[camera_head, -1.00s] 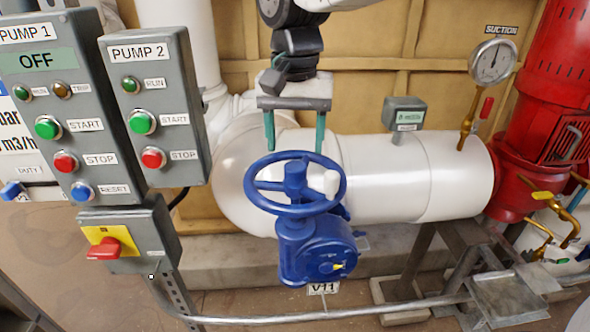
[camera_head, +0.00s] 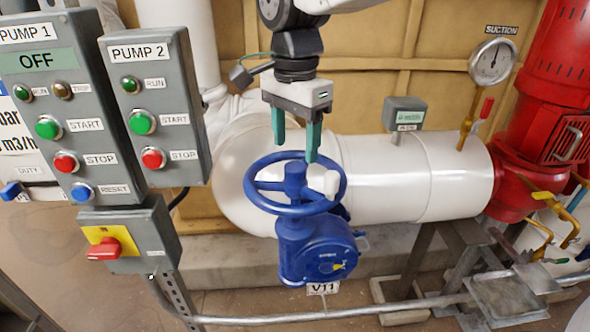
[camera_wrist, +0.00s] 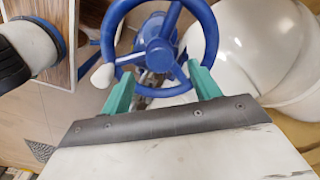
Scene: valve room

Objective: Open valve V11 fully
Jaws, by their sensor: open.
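Valve V11 is a blue handwheel (camera_head: 295,184) on a blue gearbox (camera_head: 317,250) with a small yellow pointer, in the middle of the head view. A white knob (camera_head: 323,180) stands on the wheel's right side. A label reading V11 (camera_head: 323,288) is below the gearbox. My gripper (camera_head: 295,150) is open and empty, with its green fingers pointing down over the far side of the wheel. In the wrist view the wheel (camera_wrist: 160,45) lies beyond the fingers (camera_wrist: 163,88), and the white knob (camera_wrist: 103,76) shows left of them. Whether a finger touches the wheel I cannot tell.
A white pipe (camera_head: 380,178) runs behind the valve to a red pump (camera_head: 520,170). The PUMP 2 control box (camera_head: 156,105) and a red-handled switch box (camera_head: 125,238) stand at left. A metal rail (camera_head: 330,313) passes in front, low down.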

